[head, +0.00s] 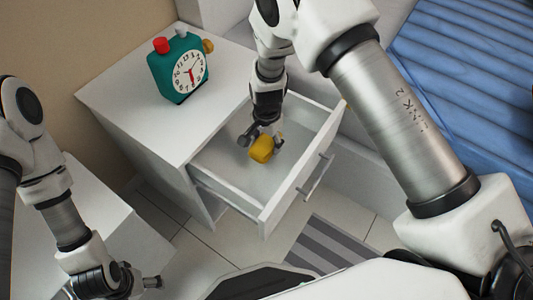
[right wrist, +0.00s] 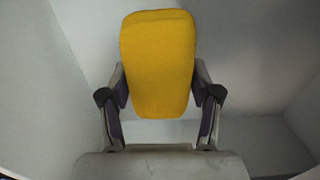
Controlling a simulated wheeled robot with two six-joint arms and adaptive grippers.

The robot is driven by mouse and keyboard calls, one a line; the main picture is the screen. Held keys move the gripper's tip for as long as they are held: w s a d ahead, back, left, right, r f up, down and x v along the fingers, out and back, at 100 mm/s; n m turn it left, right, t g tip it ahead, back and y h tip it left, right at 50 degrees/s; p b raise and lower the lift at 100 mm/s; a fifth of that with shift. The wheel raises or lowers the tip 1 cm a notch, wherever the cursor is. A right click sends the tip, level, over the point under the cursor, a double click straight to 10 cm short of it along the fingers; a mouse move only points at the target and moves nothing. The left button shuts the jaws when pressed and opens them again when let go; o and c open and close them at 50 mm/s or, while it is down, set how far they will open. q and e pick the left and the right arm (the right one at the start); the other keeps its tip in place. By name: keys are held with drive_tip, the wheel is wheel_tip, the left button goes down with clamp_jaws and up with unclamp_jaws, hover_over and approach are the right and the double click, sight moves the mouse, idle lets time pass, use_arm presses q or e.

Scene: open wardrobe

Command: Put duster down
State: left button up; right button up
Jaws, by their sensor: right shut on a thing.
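The duster (head: 262,149) is a small yellow block. My right gripper (head: 263,143) is shut on it inside the open drawer (head: 227,176) of the white nightstand. In the right wrist view the duster (right wrist: 158,62) stands between the two fingers of the right gripper (right wrist: 160,98), with pale drawer walls around it. I cannot tell whether the duster touches the drawer floor. My left gripper (head: 148,282) is at the lower left, low beside a white surface and away from the drawer. Its fingers are too small to judge.
A green alarm clock (head: 180,73) with red and yellow knobs stands on the nightstand top (head: 130,85). The drawer front with its handle (head: 316,178) juts out over the tiled floor. A striped mat (head: 337,247) lies below. A blue bed (head: 470,75) is at right.

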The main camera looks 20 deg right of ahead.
sight(267, 149)
drive_tip(key=shift+f+b, duration=0.45)
drive_tip(key=shift+f, duration=1.35)
drive_tip(key=shift+f, duration=0.1)
drive_tip(key=shift+f, duration=0.15)
drive_tip(key=o, duration=1.1)
drive_tip(key=shift+o, duration=0.2)
wheel_tip(267, 149, up, 12)
drive_tip(key=p, duration=0.3)
drive_tip(key=shift+r+p, duration=0.25)
drive_tip(key=shift+p, duration=0.1)
